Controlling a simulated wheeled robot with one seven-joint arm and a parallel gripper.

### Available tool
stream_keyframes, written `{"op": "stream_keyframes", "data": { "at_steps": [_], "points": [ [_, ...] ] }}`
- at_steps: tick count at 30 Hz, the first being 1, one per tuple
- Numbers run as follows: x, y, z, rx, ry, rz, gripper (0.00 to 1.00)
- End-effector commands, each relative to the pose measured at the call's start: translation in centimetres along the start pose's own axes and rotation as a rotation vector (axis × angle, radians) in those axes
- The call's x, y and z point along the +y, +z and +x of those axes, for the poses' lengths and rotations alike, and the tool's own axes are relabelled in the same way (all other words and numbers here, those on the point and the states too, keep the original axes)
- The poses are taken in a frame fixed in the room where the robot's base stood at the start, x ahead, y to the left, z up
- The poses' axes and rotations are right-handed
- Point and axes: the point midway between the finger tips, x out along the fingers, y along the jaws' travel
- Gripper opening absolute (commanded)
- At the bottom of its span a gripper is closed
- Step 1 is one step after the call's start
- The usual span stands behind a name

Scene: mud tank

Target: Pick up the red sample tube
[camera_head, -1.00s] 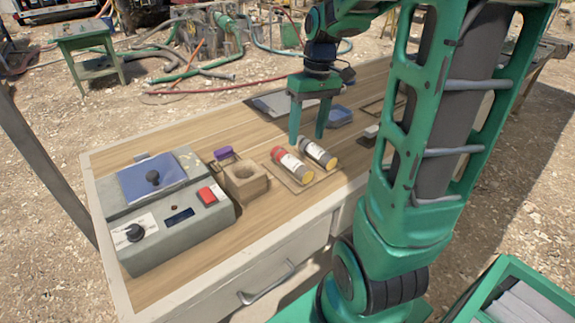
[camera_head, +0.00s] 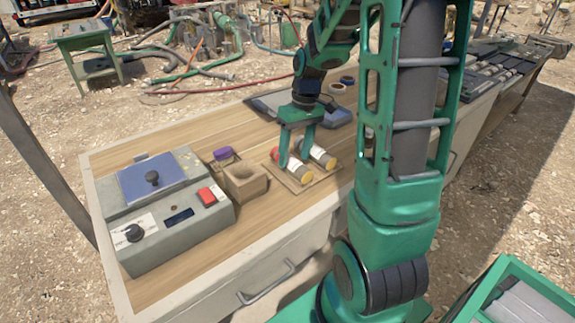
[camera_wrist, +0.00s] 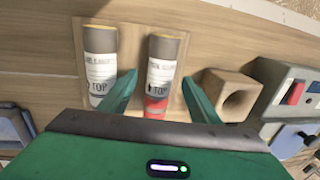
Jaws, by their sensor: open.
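The red sample tube (camera_head: 301,174) lies on a thin tan board (camera_head: 277,173) on the wooden table, its yellow end towards the front edge. In the wrist view the red tube (camera_wrist: 161,72) shows a white label reading "TOP", with red below it. My gripper (camera_head: 294,158) is open and reaches down over the red tube. In the wrist view its two fingers (camera_wrist: 160,77) stand on either side of the red tube, apart from it. A second, grey-white tube (camera_head: 322,157) lies parallel beside it; the left finger is between the two tubes (camera_wrist: 101,68).
A wooden block with a round hole (camera_head: 244,182) stands to the left of the board, with a purple object (camera_head: 223,154) behind it. A grey control box (camera_head: 170,215) fills the table's left end. A blue tray (camera_head: 337,117) lies behind the tubes.

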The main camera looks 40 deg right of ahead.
Motion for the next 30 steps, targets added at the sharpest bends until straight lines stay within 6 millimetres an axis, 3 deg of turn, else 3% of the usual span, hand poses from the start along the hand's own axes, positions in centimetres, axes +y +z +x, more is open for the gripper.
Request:
{"op": "stream_keyframes", "data": {
  "at_steps": [6,14,21,30],
  "points": [
    [0.0,0.0,2.2,-0.001,-0.001,-0.001,0.57],
    [0.0,0.0,2.4,0.000,0.000,-0.001,0.57],
    [0.0,0.0,2.4,0.000,0.000,-0.001,0.00],
    [-0.1,-0.1,2.0,0.003,0.001,-0.001,0.00]
  ]
}}
